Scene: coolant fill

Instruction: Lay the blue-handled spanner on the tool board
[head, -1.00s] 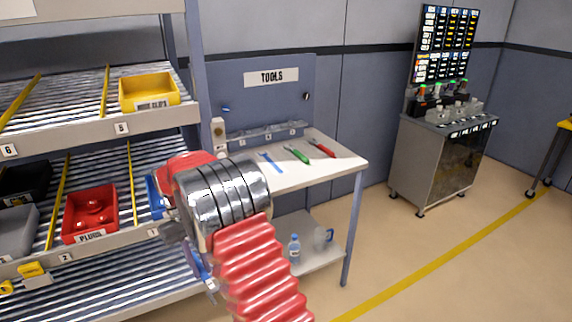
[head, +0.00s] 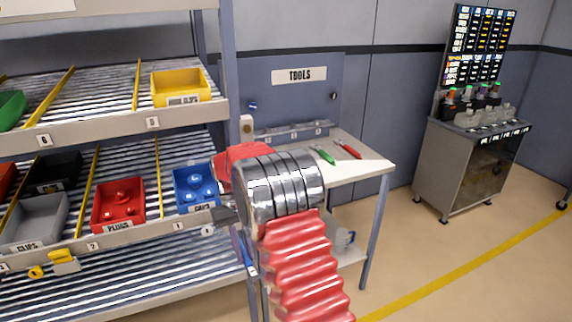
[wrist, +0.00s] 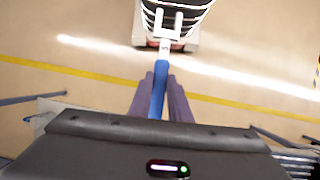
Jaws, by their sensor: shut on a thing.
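My gripper (wrist: 160,84) is shut on the blue-handled spanner (wrist: 158,98) in the wrist view. The blue handle sits between the two dark fingers, and the pale forked head points away, over the floor. The tool board, an upright blue-grey panel (head: 300,103) with a TOOLS sign (head: 299,75), stands behind a white bench (head: 365,170). A green-handled tool (head: 324,155) and a red-handled tool (head: 347,149) lie on that bench. My arm covers the bench's left part.
A shelf rack at left holds a red bin (head: 119,204), a blue bin (head: 196,188) and a yellow bin (head: 179,88). A grey cabinet (head: 472,165) stands at right. The floor between is clear.

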